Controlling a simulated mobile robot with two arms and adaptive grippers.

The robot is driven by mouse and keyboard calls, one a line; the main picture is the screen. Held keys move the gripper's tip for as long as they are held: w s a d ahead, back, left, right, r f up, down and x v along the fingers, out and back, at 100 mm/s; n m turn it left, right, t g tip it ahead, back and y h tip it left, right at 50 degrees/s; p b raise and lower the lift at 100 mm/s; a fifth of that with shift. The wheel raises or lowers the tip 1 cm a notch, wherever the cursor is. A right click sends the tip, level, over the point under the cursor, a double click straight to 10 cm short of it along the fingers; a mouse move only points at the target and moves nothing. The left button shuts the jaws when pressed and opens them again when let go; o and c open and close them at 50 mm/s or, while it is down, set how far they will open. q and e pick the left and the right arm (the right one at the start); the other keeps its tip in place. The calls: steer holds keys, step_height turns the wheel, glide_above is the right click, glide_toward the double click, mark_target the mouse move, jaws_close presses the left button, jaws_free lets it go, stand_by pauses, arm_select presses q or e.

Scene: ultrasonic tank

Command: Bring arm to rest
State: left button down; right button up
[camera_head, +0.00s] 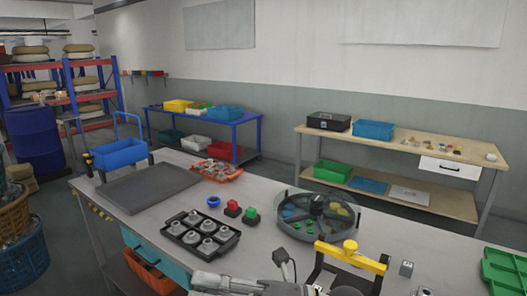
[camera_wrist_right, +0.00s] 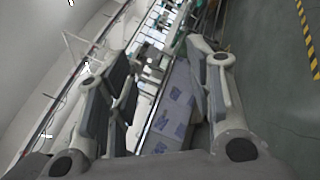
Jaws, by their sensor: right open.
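My right gripper (camera_wrist_right: 160,72) shows in the right wrist view with its two grey fingers spread wide apart. Nothing is between the fingers, and they touch nothing that I can see. Grey arm parts of mine (camera_head: 240,285) reach in at the bottom middle of the head view, over the near edge of the workbench (camera_head: 150,217). No fingertips can be made out clearly there. My left gripper is not clearly in either view.
The bench holds a dark tray of metal parts (camera_head: 200,236), red (camera_head: 233,208) and green (camera_head: 252,215) buttons, a round clear-covered tank (camera_head: 344,223), a yellow-barred frame (camera_head: 350,256) and a green tray (camera_head: 503,270). A striped floor line (camera_wrist_right: 306,35) shows in the wrist view.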

steer(key=w+d+r+m+t+h, duration=0.1)
steer(key=w+d+m+t+h, duration=0.5)
steer(key=m+t, duration=0.5)
steer(key=w+d+r+m+t+h, duration=0.1)
steer(key=w+d+m+t+h, duration=0.2)
steer(key=d+m+t, duration=0.85)
steer(key=s+d+f+m+g+h, duration=0.2)
steer(key=d+f+m+g+h, duration=0.25)
steer(key=f+m, duration=0.35)
steer(key=s+d+f+m+g+h, duration=0.1)
steer(key=d+f+m+g+h, duration=0.4)
steer(key=f, duration=0.5)
steer(key=s+d+f+m+g, duration=0.1)
steer(key=s+f+m+g, duration=0.3)
steer(key=s+f, duration=0.55)
steer(key=s+d+f+m+g, duration=0.1)
steer(key=s+f+g, duration=0.6)
steer(key=s, duration=0.6)
step_height(320, 180, down, 28)
steer(key=s, duration=0.2)
steer(key=s+d+f+g+h, duration=0.1)
steer(key=s+d+f+g, duration=0.1)
steer(key=s+f, duration=1.2)
steer(key=shift+s+d+f+b, duration=0.4)
steer(key=shift+s+d, duration=0.15)
steer(key=shift+s, duration=0.6)
